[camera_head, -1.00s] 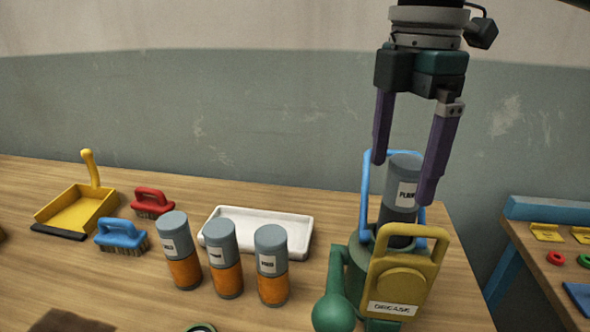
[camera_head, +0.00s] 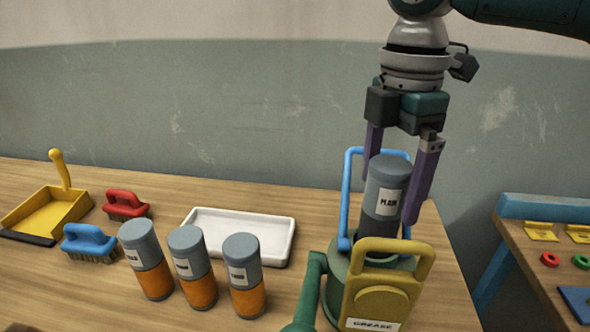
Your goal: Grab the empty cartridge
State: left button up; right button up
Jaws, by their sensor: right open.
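A grey cartridge (camera_head: 384,192) with a white label reading "PLAIN" stands upright in the green grease machine (camera_head: 338,272), behind its yellow part (camera_head: 383,297) labelled "GREASE". My right gripper (camera_head: 393,195) points down from above with its purple fingers on either side of this cartridge. The right finger stands beside the cartridge's right side; the left finger is partly hidden behind its top. The gripper is open, and I cannot tell whether a finger touches. A blue handle frame (camera_head: 347,200) rises around the cartridge. My left gripper is not in view.
Three grey-and-orange cartridges (camera_head: 147,260) (camera_head: 192,267) (camera_head: 244,275) stand in a row on the wooden table. A white tray (camera_head: 283,247) is behind them. A red brush (camera_head: 127,205), a blue brush (camera_head: 90,242) and a yellow dustpan (camera_head: 45,210) lie left. Another table (camera_head: 532,262) is at the right.

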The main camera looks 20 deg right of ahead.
aim_at(383, 209)
jog(key=f, duration=0.4)
jog(key=shift+s+a+f, duration=0.1)
jog(key=shift+a+f, duration=0.1)
jog(key=shift+f, duration=0.05)
jog(key=shift+c, duration=0.2)
jog(key=c, duration=1.4)
jog(key=shift+r, duration=0.15)
